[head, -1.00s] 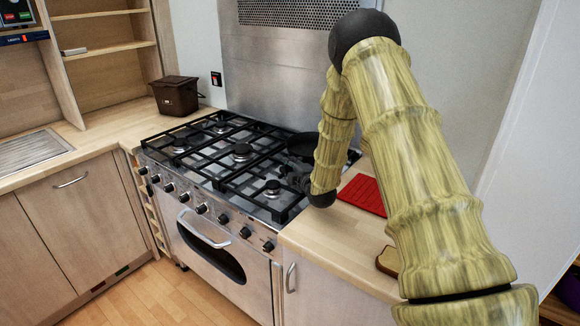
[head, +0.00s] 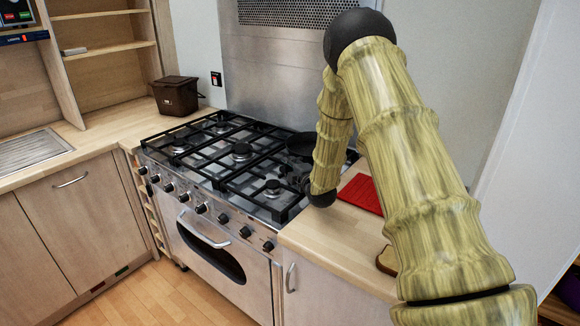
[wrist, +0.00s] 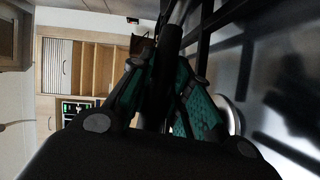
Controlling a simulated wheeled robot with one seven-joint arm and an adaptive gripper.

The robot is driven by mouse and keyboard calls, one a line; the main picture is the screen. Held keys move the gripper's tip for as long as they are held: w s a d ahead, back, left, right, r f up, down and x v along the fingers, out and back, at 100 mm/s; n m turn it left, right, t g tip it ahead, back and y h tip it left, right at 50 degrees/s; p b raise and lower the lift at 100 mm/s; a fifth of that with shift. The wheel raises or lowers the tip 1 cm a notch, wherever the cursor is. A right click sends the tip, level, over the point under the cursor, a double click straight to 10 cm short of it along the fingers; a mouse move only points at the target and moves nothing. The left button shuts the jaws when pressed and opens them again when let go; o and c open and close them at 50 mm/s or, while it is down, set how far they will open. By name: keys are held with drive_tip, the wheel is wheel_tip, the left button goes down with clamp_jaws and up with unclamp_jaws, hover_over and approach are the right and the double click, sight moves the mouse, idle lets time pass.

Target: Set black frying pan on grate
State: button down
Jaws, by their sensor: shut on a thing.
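The black frying pan (head: 301,143) shows in the head view as a dark shape over the right back part of the cooker, partly hidden by my arm. The black grate (head: 284,214) spans the cooker top. I cannot tell whether the pan touches it. My gripper (wrist: 168,72) has its teal-padded fingers shut on a dark bar, which looks like the pan's handle, in the wrist view.
A red mat (head: 361,194) and a slice of bread (head: 387,261) lie on the counter right of the cooker. A brown bin (head: 176,96) stands on the left counter. The steel back panel (head: 275,70) rises behind the cooker. The left and front burners are clear.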

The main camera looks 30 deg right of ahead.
drive_tip(key=c, duration=1.3)
unclamp_jaws()
drive_tip(key=shift+o, duration=0.2)
drive_tip(key=shift+f, duration=0.1)
drive_tip(key=shift+s, duration=0.1)
drive_tip(key=s+a+r, duration=0.1)
drive_tip(key=s, duration=1)
drive_tip(key=shift+s+r, duration=0.15)
drive_tip(key=shift+s, duration=0.2)
